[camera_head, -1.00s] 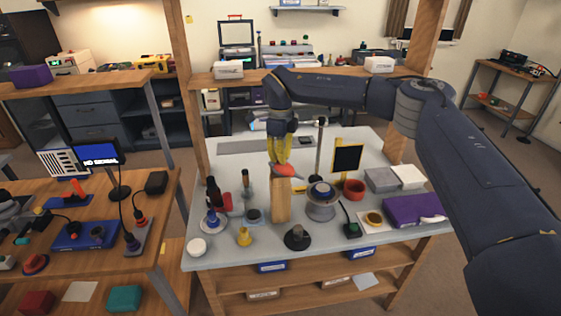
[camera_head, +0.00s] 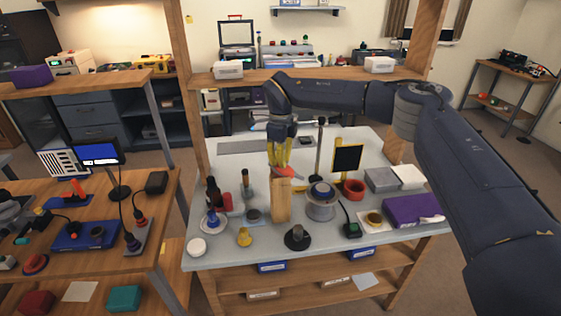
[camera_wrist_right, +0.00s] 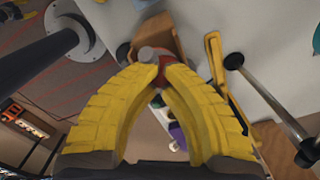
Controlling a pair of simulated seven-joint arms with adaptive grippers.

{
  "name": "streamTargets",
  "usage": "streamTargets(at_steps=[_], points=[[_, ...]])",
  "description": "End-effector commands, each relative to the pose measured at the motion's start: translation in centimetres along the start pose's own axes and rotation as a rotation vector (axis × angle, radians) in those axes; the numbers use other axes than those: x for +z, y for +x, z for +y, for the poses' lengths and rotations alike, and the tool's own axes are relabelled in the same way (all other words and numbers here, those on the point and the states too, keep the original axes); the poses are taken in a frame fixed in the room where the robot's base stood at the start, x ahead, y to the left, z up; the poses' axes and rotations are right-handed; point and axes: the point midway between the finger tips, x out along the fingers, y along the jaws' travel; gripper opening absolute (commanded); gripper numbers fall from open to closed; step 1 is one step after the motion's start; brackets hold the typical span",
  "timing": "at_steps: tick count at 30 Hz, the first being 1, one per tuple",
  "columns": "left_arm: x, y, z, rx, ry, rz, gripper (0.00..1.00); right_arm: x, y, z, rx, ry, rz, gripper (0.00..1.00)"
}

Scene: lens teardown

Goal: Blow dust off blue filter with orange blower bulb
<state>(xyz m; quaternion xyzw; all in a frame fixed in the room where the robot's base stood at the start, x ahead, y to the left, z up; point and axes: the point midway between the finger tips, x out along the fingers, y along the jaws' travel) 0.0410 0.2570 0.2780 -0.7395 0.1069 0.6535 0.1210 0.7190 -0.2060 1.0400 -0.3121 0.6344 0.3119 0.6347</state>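My right gripper (camera_head: 280,163) has yellow fingers pointing down over the bench, with the tips drawn together. The orange-red blower bulb (camera_head: 287,171) is at the fingertips, just above the upright wooden block (camera_head: 281,203). In the right wrist view the fingertips (camera_wrist_right: 160,72) close in front of the bulb, which is mostly hidden behind them; a grey round end shows beside the tips. A dark blue disc (camera_head: 321,189), which looks like the blue filter, sits on a silver round holder right of the block. My left gripper is not in view.
A red bowl (camera_head: 354,188), a black panel on a yellow stand (camera_head: 347,158) and a thin dark post (camera_head: 319,150) stand close to the right. A black round base (camera_head: 298,238) is in front. A purple box (camera_head: 412,209) lies at the right edge. Several small parts stand at left.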

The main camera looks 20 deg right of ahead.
Motion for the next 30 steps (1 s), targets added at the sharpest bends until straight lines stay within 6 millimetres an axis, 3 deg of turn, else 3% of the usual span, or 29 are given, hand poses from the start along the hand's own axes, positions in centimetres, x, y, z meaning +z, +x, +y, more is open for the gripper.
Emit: streamTargets(at_steps=[19, 30], points=[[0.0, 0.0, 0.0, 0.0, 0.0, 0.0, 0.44, 0.0, -4.0, 0.0, -0.001, 0.0, 0.001, 0.0], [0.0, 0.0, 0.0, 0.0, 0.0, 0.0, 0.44, 0.0, -4.3, 0.0, 0.0, 0.0, 0.001, 0.0]])
